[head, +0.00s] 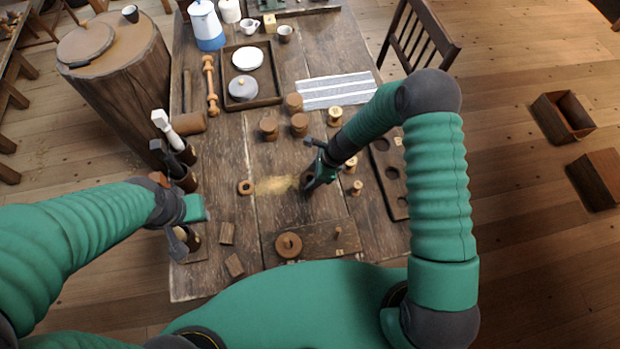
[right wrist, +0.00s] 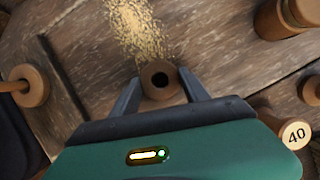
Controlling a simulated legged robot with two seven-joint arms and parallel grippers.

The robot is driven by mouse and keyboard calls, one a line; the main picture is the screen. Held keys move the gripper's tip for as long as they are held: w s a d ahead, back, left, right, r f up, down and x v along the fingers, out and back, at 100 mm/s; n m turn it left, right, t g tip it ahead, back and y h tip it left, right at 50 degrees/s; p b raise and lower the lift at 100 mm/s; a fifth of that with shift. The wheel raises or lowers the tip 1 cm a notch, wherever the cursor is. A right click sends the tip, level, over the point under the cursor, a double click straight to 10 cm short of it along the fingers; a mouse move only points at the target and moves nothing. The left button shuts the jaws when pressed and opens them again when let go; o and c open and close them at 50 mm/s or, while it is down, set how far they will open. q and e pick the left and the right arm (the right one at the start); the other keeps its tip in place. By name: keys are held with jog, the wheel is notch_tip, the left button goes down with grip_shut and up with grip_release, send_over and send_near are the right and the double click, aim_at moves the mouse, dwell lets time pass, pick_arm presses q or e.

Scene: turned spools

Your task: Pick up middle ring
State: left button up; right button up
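A small brown ring (right wrist: 161,82) with a dark hole sits between the two fingertips of my right gripper (right wrist: 160,90) in the right wrist view. The fingers lie close along both its sides; whether they press on it is unclear. In the head view the right gripper (head: 311,184) is low over the table, largely hiding this ring. Another ring (head: 245,187) lies on the table to its left, beyond a patch of sawdust.
Wooden spools (head: 269,128) stand behind the right gripper. A dark board with round recesses (head: 392,180) lies to its right. Mallets in holders (head: 170,130) line the left edge. A striped cloth (head: 335,90) and a tray with crockery (head: 250,97) are farther back.

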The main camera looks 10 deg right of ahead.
aim_at(306, 177)
jog(key=c, duration=0.7)
jog(key=shift+c, duration=0.2)
jog(key=shift+r, duration=0.55)
notch_tip(306, 177, up, 2)
jog(key=shift+w+r, duration=0.1)
jog(key=shift+r, duration=0.15)
jog(key=s+b, duration=0.1)
jog(key=s, duration=0.4)
jog(key=s+a+b, duration=0.1)
jog(key=s+b, duration=0.1)
jog(key=s, duration=0.3)
jog(key=s+a+r+b, duration=0.1)
jog(key=s, duration=0.3)
jog(key=shift+s+a, duration=0.15)
jog(key=shift+s, duration=0.25)
jog(key=shift+s+a+r+b, duration=0.2)
jog(key=shift+s+b, duration=0.15)
jog(key=shift+s, duration=0.25)
